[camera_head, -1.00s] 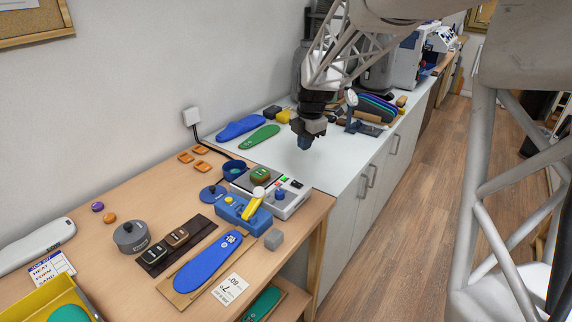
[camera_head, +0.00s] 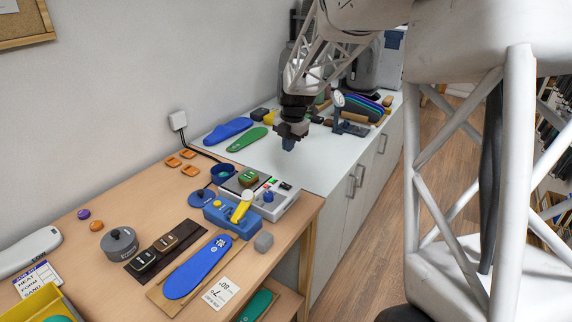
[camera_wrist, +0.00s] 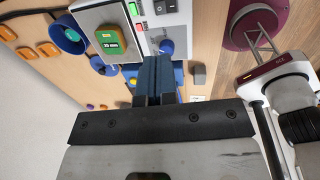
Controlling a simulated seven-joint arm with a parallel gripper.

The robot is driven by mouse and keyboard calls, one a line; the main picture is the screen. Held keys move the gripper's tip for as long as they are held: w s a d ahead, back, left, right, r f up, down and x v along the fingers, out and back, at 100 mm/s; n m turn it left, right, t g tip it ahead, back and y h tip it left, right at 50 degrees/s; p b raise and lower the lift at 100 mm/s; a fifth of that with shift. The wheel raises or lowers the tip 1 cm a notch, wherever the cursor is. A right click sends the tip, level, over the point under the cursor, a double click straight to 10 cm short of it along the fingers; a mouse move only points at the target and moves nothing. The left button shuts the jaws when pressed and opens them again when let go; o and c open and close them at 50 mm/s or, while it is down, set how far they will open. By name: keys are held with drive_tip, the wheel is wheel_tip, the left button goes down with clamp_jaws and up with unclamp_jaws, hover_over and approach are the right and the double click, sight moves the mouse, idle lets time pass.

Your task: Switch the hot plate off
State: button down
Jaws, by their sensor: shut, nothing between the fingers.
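The hot plate (camera_head: 285,205) is a pale box near the right end of the wooden bench. A green-topped block (camera_head: 248,177) rests on its plate. Its panel (camera_wrist: 151,38) shows in the wrist view with small green and red parts, a black switch (camera_wrist: 165,6) and a blue knob (camera_wrist: 166,47). My gripper (camera_head: 288,147) hangs fingers-down above the white counter, behind and above the hot plate, apart from it. In the wrist view its blue fingers (camera_wrist: 155,78) are together and empty, and they hide part of what lies below the panel.
A blue fixture with a yellow lever (camera_head: 242,206) stands right in front of the hot plate. A grey cube (camera_head: 263,241) and a blue insole (camera_head: 198,267) lie nearby. A dial gauge stand (camera_head: 346,122) stands farther back. The white counter (camera_head: 300,172) under my gripper is mostly clear.

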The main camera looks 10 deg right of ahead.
sight(283, 184)
drive_tip(key=f, duration=0.9)
drive_tip(key=w+a+f, duration=0.1)
drive_tip(key=f, duration=0.3)
drive_tip(key=shift+a+f, duration=0.1)
drive_tip(key=shift+f, duration=0.25)
